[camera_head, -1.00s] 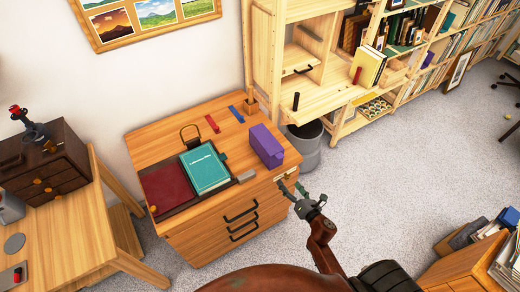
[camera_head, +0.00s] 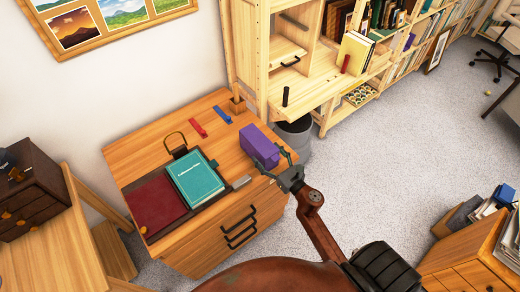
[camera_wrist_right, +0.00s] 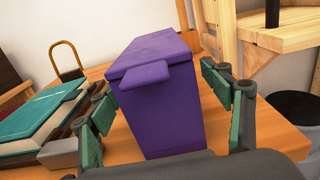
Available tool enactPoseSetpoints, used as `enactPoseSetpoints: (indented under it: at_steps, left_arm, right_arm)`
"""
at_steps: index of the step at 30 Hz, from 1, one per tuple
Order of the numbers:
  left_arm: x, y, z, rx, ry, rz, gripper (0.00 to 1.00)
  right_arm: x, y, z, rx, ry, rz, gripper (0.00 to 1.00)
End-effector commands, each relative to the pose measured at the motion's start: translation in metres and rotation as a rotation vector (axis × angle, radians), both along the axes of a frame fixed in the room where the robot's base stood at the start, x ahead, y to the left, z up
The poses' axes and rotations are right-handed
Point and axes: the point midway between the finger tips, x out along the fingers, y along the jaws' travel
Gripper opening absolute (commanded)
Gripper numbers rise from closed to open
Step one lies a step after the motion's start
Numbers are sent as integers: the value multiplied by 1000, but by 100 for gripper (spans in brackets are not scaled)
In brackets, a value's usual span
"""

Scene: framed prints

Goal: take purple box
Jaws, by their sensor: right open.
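The purple box (camera_head: 260,145) stands upright near the right edge of the wooden drawer cabinet's top (camera_head: 225,120). My right gripper (camera_head: 272,162) is open at the near end of the box, with its fingers spread to either side. In the right wrist view the purple box (camera_wrist_right: 158,95) fills the middle, its lid closed with a flap toward me. The open fingers of the right gripper (camera_wrist_right: 165,125) show left and right of it, with gaps visible. My left gripper is not in view.
A teal book (camera_head: 195,180) and a dark red book (camera_head: 158,206) lie left of the box. Red (camera_head: 197,128) and blue (camera_head: 222,116) small items lie behind.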

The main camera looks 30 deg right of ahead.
Motion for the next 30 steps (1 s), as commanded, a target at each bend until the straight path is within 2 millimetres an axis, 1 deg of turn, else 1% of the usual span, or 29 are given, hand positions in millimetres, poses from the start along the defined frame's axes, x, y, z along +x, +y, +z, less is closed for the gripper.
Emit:
enactPoseSetpoints:
  at_steps: [1,6,9,12,20,30]
  left_arm:
    - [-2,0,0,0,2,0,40]
    - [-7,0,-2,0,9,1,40]
    - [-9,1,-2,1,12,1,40]
    - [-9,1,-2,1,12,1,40]
    - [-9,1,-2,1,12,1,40]
    - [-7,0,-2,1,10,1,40]
  right_arm:
    - [8,3,0,0,-1,5,72]
    - [34,3,-5,0,-1,9,72]
    - [46,4,-5,1,-1,9,72]
    - [53,3,-5,2,0,6,72]
    - [54,2,-5,2,0,4,72]
    - [54,2,-5,2,0,3,49]
